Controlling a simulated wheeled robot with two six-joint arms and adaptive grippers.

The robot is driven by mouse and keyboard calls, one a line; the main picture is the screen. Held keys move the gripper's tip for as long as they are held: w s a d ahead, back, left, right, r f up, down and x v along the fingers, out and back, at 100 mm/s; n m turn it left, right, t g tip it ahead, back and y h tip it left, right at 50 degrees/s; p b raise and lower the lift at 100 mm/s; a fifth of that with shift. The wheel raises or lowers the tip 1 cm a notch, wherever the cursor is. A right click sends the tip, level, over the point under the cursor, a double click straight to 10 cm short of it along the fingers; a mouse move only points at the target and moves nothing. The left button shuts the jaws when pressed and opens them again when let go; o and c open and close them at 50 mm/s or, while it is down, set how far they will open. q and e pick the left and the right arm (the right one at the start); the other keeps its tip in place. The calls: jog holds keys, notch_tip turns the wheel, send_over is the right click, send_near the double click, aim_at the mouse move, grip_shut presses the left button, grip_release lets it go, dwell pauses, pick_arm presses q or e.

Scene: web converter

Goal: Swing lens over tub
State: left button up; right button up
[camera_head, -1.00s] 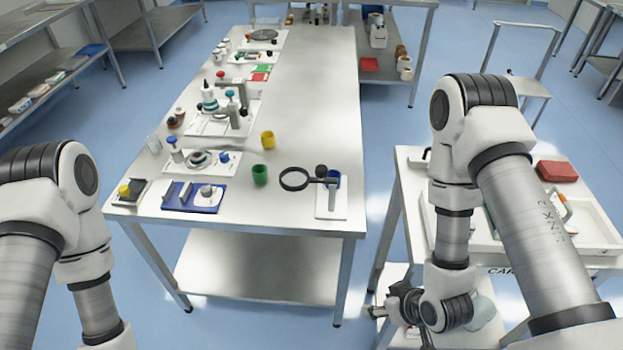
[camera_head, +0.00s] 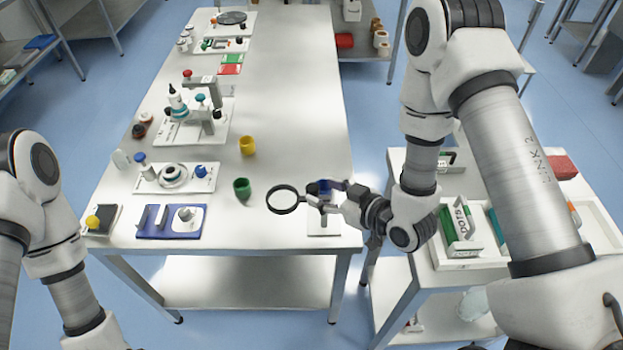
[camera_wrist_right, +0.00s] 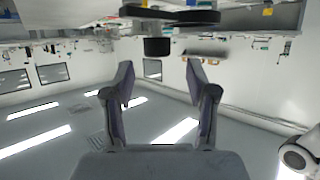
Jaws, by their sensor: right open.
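The lens, a black-rimmed round magnifier (camera_head: 286,200), reaches left from a stand on a white base plate (camera_head: 325,230) near the table's front right corner. A green tub (camera_head: 242,188) stands left of the lens ring, and a yellow tub (camera_head: 247,145) stands behind it. The ring is not over either tub. My right gripper (camera_head: 329,194) is open at the lens stand and partly hides it. In the right wrist view, a dark round knob (camera_wrist_right: 157,47) lies just beyond my open fingers (camera_wrist_right: 160,82). I cannot tell if they touch it. My left gripper is out of view.
A blue tray (camera_head: 172,232), a white tray with a ring-shaped part (camera_head: 150,188) and a bottle stand (camera_head: 205,125) line the table's left side. A cart (camera_head: 480,265) with boxes stands at the right. The table's middle and right back are clear.

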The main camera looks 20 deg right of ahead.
aim_at(314, 188)
jog(key=x, duration=0.4)
jog(key=shift+w+f+p, duration=0.2)
jog(key=shift+w+p, duration=0.2)
jog(key=shift+w+f, duration=0.2)
jog(key=shift+w, duration=0.1)
jog(key=shift+s+r, duration=0.15)
jog(key=shift+s, duration=0.15)
jog(key=shift+s+r, duration=0.1)
jog(key=shift+s, duration=0.05)
jog(key=c, duration=1.1)
